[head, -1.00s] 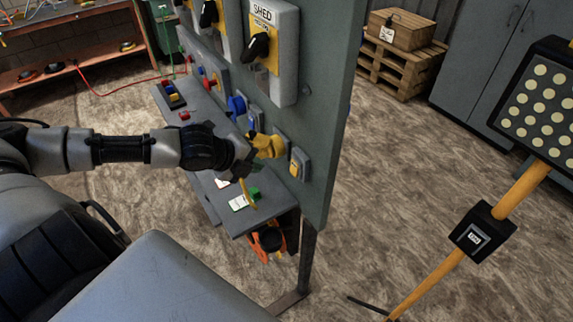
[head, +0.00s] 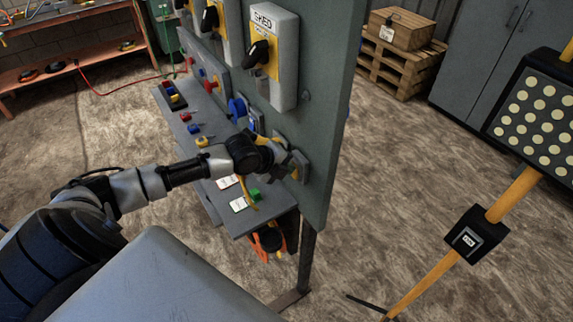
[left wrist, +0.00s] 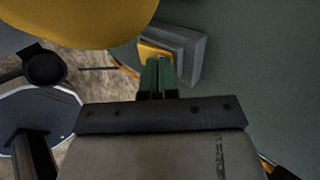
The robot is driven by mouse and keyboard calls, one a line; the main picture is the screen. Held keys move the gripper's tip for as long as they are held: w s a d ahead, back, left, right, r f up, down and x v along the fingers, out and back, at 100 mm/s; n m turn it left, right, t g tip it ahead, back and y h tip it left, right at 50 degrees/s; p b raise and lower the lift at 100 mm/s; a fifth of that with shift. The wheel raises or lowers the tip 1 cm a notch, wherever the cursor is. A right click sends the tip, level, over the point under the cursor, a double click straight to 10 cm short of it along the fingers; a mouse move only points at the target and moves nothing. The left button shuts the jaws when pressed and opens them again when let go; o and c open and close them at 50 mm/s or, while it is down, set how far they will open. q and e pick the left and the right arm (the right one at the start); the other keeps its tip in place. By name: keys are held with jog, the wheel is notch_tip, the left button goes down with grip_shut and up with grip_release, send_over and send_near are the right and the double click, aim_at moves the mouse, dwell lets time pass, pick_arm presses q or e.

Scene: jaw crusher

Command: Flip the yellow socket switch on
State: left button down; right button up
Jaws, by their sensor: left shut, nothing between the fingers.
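The yellow switch (left wrist: 150,50) sits on a small grey box (left wrist: 188,52) on the panel, just past my fingertips in the left wrist view. In the head view the box (head: 301,166) shows at the panel's lower edge area, partly covered by my left gripper (head: 292,166). My left gripper is shut and empty; its green fingers (left wrist: 157,76) point at the switch. I cannot tell whether they touch it. A large yellow rounded part, likely the yellow socket (left wrist: 75,18), fills the upper left of the wrist view; my wrist hides it in the head view. My right gripper is not in view.
The grey-green panel (head: 325,130) carries rotary switches and a blue socket (head: 237,106). A grey shelf (head: 245,226) with cards and small coloured parts lies below. A yellow pole (head: 430,283) stands at right; the floor between is open.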

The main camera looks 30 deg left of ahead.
pick_arm(q)
jog(key=shift+w+d+r+g+y+p, duration=0.1)
jog(key=shift+w+d+g+y+p, duration=0.15)
jog(key=shift+g+p, duration=0.3)
jog(key=shift+r, duration=0.1)
jog(key=shift+w+r+p, duration=0.25)
jog(key=shift+r+p, duration=0.35)
jog(key=shift+p, duration=0.25)
jog(key=shift+s, duration=0.1)
jog(key=shift+a, duration=0.1)
